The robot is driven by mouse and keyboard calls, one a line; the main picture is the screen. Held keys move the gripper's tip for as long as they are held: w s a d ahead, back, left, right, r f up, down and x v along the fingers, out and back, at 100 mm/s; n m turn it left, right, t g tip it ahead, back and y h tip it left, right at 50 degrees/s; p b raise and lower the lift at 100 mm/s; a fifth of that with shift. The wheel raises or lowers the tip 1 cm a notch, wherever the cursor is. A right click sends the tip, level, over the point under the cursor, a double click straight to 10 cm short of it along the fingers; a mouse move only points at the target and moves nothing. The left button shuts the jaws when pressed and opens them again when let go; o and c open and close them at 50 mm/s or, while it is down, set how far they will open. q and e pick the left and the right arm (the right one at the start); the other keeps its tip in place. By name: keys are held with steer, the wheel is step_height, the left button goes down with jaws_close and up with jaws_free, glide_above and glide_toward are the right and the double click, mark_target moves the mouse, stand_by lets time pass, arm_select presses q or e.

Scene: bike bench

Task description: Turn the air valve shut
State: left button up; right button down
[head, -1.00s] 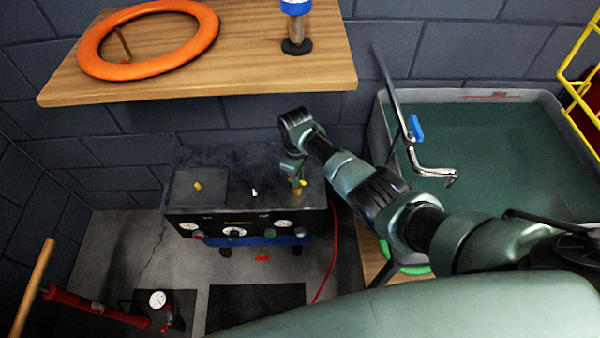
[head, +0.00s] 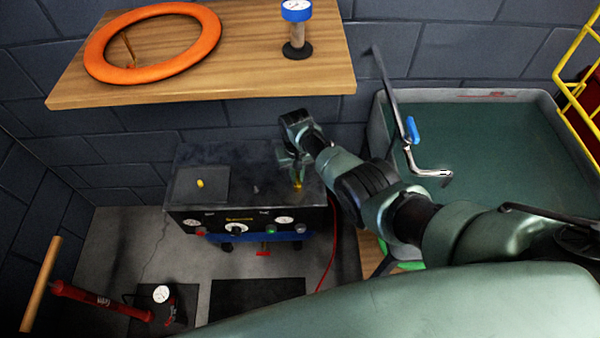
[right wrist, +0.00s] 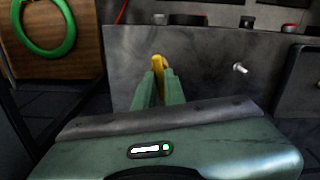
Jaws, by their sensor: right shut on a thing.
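The air valve's yellow handle (head: 298,186) stands on the right part of the top of a dark grey machine (head: 240,165). My right gripper (head: 297,178) reaches down to it from the right and is shut on it. In the right wrist view the yellow handle (right wrist: 158,64) shows between and just beyond the two green fingers (right wrist: 159,88). Its lower part is hidden by the fingers, so its exact angle is hard to tell. My left gripper is not in view.
The machine's top also bears a yellow knob (head: 200,184) and a small metal fitting (head: 255,188). A wooden shelf (head: 200,90) with an orange ring (head: 153,73) is above. A grey-green tub (head: 480,140) is at right. A red hose (head: 334,250) hangs beside the machine.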

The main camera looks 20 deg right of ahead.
mark_target(298, 177)
steer(key=shift+w+d+r+m, duration=0.1)
steer(key=shift+w+m, duration=0.05)
steer(key=shift+m, duration=0.95)
steer(key=c, duration=1.5)
jaws_free()
step_height(298, 177, up, 7)
steer(key=p, duration=0.3)
steer(key=shift+d+p, duration=0.1)
steer(key=shift+p, duration=0.2)
steer(key=shift+r, duration=0.45)
steer(key=shift+f, duration=0.1)
